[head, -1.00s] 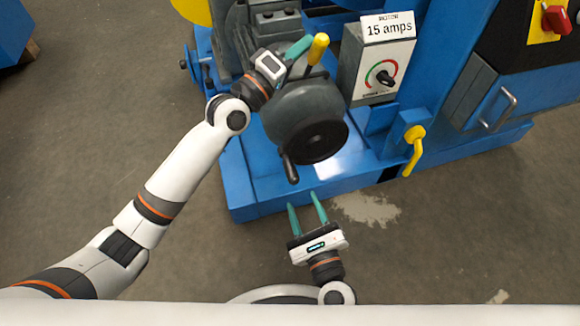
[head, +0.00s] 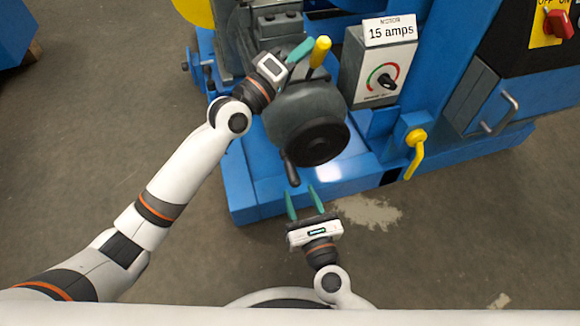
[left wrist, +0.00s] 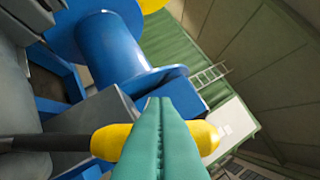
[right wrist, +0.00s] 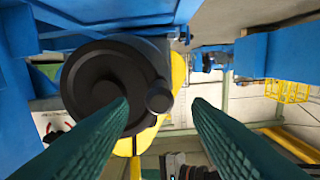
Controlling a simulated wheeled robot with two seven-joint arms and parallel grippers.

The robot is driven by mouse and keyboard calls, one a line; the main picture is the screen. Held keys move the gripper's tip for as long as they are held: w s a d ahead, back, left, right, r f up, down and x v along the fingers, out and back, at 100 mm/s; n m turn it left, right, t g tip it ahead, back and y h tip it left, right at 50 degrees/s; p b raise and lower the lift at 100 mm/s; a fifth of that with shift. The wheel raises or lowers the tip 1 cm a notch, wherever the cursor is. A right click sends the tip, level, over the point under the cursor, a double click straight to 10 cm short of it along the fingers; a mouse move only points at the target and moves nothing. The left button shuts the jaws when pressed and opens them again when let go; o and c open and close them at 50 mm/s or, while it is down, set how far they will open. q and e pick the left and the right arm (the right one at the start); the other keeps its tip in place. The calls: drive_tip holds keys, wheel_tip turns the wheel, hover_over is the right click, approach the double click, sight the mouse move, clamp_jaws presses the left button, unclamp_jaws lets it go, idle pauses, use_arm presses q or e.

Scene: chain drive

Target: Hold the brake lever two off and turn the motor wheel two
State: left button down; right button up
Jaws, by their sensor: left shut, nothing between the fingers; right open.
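The brake lever has a yellow handle (head: 320,52) at the top of the grey motor housing. In the left wrist view the yellow handle (left wrist: 112,142) lies across behind my left fingers. My left gripper (head: 304,48) is shut and empty, beside the handle; whether it touches cannot be told. The black motor wheel (head: 322,142) faces forward, with its crank handle (head: 291,172) at lower left. My right gripper (head: 301,190) is open just below the crank handle. In the right wrist view the wheel (right wrist: 88,85) and the round handle end (right wrist: 159,97) lie beyond the open fingers.
A grey box with a dial (head: 380,75) and a "15 amps" label stands right of the motor. Another yellow lever (head: 415,153) hangs further right on the blue frame (head: 262,204). A red switch (head: 560,24) is at upper right. The floor in front is clear.

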sight(287, 160)
drive_tip(key=x, duration=0.8)
drive_tip(key=shift+w+a+f, duration=0.1)
drive_tip(key=shift+w, duration=0.2)
clamp_jaws()
